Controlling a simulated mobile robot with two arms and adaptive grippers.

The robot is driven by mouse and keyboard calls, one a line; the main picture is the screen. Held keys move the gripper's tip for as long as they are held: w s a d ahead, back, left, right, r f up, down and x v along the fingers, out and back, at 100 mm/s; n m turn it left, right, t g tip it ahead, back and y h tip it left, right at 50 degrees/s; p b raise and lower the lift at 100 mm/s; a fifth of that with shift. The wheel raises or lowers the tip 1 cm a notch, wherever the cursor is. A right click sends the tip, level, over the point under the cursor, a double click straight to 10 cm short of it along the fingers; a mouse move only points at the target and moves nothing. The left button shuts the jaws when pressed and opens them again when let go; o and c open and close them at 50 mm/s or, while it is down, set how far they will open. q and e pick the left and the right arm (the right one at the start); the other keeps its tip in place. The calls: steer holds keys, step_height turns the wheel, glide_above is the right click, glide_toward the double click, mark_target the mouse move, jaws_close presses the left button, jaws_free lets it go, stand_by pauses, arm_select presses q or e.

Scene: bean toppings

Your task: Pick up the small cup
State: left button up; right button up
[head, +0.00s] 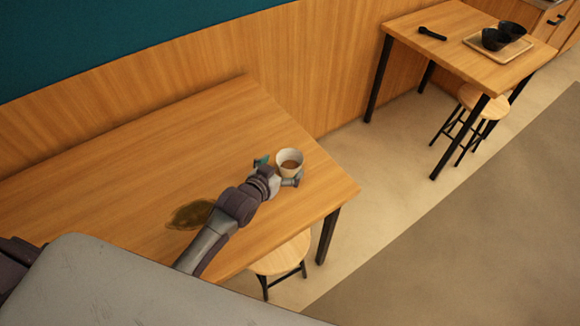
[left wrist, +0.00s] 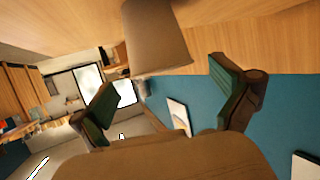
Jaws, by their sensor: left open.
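The small cup (head: 290,157), pale with brown contents, stands upright on the near wooden table (head: 150,150), close to its right end. My left gripper (head: 277,172) is open right at the cup, with one finger on the cup's left and the other on its lower right. In the left wrist view the cup (left wrist: 155,40) appears at the top, in the gap between the spread fingers of the left gripper (left wrist: 165,82). I cannot tell whether either finger touches it. My right gripper is not in view.
A brownish spill (head: 190,214) lies on the table beside my left arm. A stool (head: 282,256) stands at the table's near edge. A second table (head: 455,50) at the upper right holds a tray (head: 512,52) with black bowls and a dark object (head: 432,33).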

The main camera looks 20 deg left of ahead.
mark_target(295, 154)
arm_select(q)
steer(key=x, duration=0.4)
steer(key=shift+w, duration=0.35)
steer(key=shift+s, duration=0.1)
steer(key=c, duration=1.2)
steer(key=shift+r, duration=0.1)
steer(key=shift+c, duration=0.2)
